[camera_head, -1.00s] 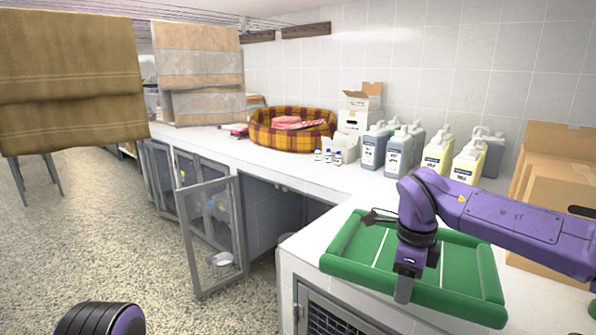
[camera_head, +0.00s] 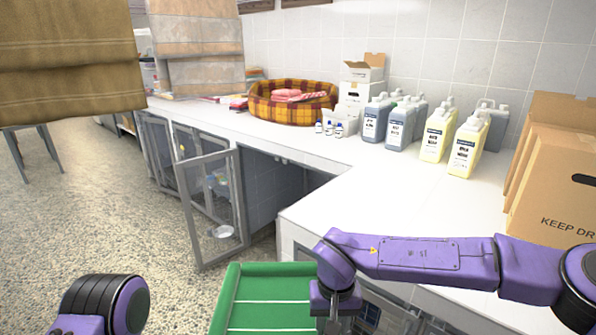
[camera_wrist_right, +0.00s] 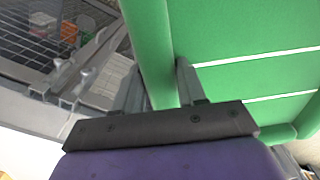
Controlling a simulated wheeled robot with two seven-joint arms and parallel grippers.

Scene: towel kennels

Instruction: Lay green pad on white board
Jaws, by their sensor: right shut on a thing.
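The green pad (camera_head: 265,300) has raised, rounded edges and thin white lines across it. In the head view it is at the bottom middle, past the counter's front edge, with its lower part cut off by the frame. My right gripper (camera_wrist_right: 158,80) is shut on the pad's rim, with a finger on each side in the right wrist view, where the pad's green face (camera_wrist_right: 245,40) fills the upper right. No separate white board can be made out. My left gripper is out of view; only part of my left arm shows at lower left.
The white counter (camera_head: 400,205) is clear at its near corner. Jugs (camera_head: 468,145), a cardboard box (camera_head: 560,190) and a plaid pet bed (camera_head: 290,108) stand on it. A mesh kennel door (camera_head: 210,210) stands open below. Towels (camera_head: 65,60) hang at upper left.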

